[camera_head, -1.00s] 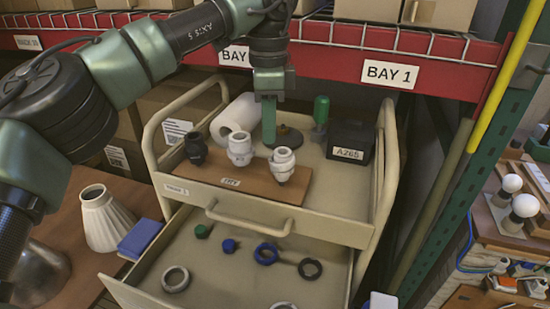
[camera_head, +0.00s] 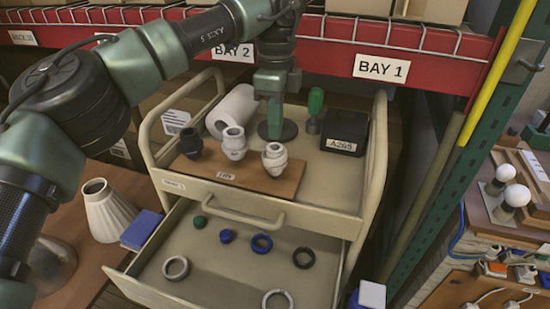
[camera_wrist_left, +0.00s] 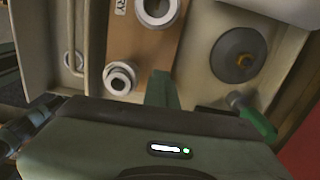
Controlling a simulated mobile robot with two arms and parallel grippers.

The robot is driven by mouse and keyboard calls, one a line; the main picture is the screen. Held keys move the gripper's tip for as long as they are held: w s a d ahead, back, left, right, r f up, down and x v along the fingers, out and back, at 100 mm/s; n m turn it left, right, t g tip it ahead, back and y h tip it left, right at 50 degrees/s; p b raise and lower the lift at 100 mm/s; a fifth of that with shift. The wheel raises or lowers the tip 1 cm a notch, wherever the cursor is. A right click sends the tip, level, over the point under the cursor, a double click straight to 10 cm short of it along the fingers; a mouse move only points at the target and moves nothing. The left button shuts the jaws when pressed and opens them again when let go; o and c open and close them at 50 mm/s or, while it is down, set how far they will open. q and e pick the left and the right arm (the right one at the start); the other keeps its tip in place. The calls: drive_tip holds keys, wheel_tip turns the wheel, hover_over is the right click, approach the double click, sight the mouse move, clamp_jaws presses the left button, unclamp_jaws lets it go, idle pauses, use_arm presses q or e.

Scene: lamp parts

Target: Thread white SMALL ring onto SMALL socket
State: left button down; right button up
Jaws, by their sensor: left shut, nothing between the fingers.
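Three sockets stand upright on a brown board (camera_head: 224,175): a black one (camera_head: 191,143), a white one in the middle (camera_head: 234,144) and a white one at the right (camera_head: 274,159). I cannot tell for certain which is the SMALL one. Two pale rings lie in the open drawer, one at the left (camera_head: 165,272) and one at the front (camera_head: 266,302), partly cut off. My left gripper (camera_head: 274,126) is shut and empty, pointing down behind the right white socket. In the left wrist view, white sockets (camera_wrist_left: 119,78) show beside its fingers (camera_wrist_left: 161,88). My right gripper is out of view.
The drawer also holds a blue ring (camera_head: 262,252), a black ring (camera_head: 304,267), a blue cap (camera_head: 227,236) and a green cap (camera_head: 199,222). A dark disc-shaped base (camera_head: 289,131), a green-handled tool (camera_head: 314,110), a black A265 box (camera_head: 344,132) and a white roll (camera_head: 229,109) crowd the cart top.

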use_arm(q)
drive_tip(key=c, duration=1.7)
unclamp_jaws()
drive_tip(key=shift+r, duration=0.1)
